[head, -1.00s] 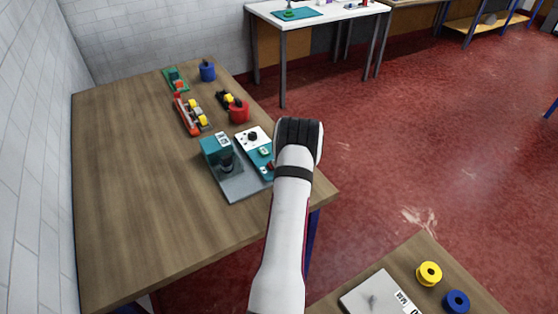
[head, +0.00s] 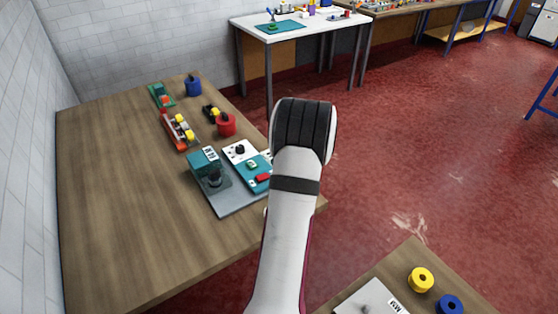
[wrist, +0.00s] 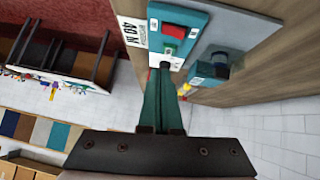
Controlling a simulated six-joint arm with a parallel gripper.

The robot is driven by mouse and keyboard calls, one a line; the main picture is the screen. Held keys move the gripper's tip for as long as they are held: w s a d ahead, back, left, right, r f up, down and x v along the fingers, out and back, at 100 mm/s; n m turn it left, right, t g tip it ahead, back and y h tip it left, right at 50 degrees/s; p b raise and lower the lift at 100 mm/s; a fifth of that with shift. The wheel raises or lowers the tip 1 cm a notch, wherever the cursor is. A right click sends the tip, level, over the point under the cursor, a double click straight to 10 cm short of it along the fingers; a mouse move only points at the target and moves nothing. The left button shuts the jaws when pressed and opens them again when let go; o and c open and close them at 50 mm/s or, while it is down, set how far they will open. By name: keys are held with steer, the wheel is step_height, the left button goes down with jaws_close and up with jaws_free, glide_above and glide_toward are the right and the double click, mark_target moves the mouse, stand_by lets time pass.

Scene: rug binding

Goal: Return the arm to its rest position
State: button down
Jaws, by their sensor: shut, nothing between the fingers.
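My arm rises from the bottom middle of the head view, in front of the right edge of the wooden table (head: 120,220). Its dark-banded joint hides my gripper there. In the wrist view my gripper (wrist: 161,80) shows as two teal fingers close together, shut and empty. Beyond the fingertips is a teal control panel (wrist: 176,30) with a red and a green button; it also shows on the table in the head view (head: 258,172), partly behind my arm. Beside it stands a teal machine (head: 207,168) on a grey plate (head: 236,200).
A red spool (head: 226,125), a blue spool (head: 193,87), an orange-red rack (head: 180,133) and a green tray (head: 160,95) stand farther back. A second table front right holds a yellow spool (head: 420,280) and a blue one (head: 449,304). Red floor lies open on the right.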

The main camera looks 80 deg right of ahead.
steer(key=shift+s+a+r, duration=0.35)
steer(key=shift+r, duration=0.1)
